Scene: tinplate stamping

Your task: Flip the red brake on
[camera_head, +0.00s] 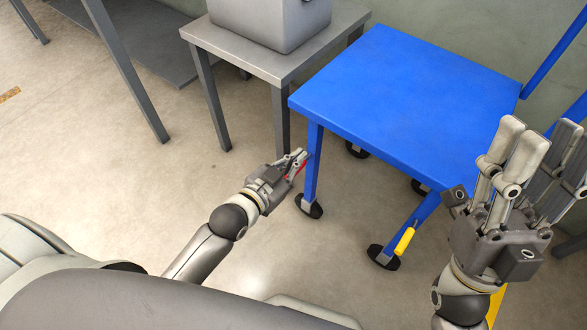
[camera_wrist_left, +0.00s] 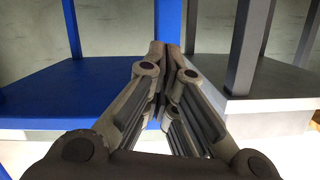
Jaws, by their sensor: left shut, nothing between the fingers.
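The red brake (camera_head: 301,168) shows as a small sliver of red at the front left leg of the blue table, mostly hidden behind my left gripper. My left gripper (camera_head: 303,155) is shut and empty, with its fingertips beside that leg; I cannot tell whether they touch the brake. In the left wrist view, the closed fingertips (camera_wrist_left: 165,47) point at the blue leg (camera_wrist_left: 168,20), and no red shows there. My right gripper (camera_head: 540,130) is open and empty, raised at the right, close to the camera.
The blue table (camera_head: 405,95) stands on dark round feet. A yellow handle (camera_head: 404,241) is on its front right leg. A grey table (camera_head: 272,62) with a grey box (camera_head: 270,20) stands close to its left. The floor (camera_head: 110,180) at left is clear.

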